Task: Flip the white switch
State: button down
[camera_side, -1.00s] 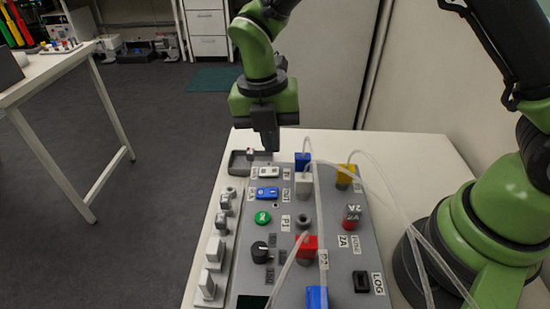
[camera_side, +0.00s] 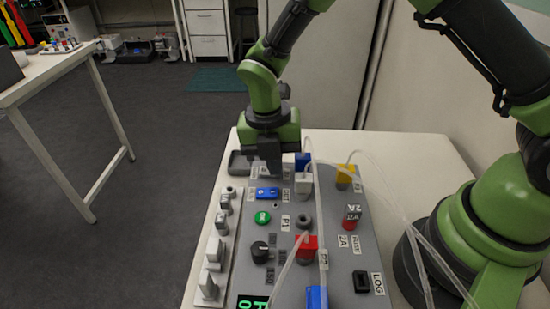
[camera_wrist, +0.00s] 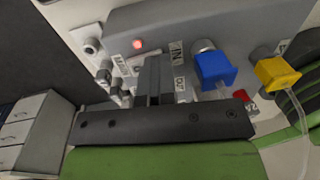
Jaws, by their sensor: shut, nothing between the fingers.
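My gripper (camera_side: 271,168) is shut and empty, pointing down at the far end of the grey control panel (camera_side: 336,252). In the side view it covers the spot of the white switch, which is hidden behind the fingers. In the wrist view the shut fingers (camera_wrist: 153,66) reach to the panel face, close beside a pale part that may be the white switch. I cannot tell whether they touch it. The blue switch (camera_side: 267,193) lies just nearer the camera than my fingers. A dark display (camera_side: 252,302) at the panel's near end shows lit green characters.
A green button (camera_side: 262,218), black knob (camera_side: 260,252) and red block (camera_side: 307,247) are nearer. A red light (camera_wrist: 138,44) glows at the panel's far end.

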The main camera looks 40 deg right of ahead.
jog(key=shift+f, duration=0.1)
jog(key=shift+w+a+r, duration=0.25)
jog(key=shift+w+a, duration=0.25)
jog(key=shift+w, duration=0.05)
jog(key=shift+r, duration=0.1)
notch_tip(320, 180, up, 14)
jog(key=w+a, duration=0.1)
dwell(0.5)
jog(key=shift+a, duration=0.1)
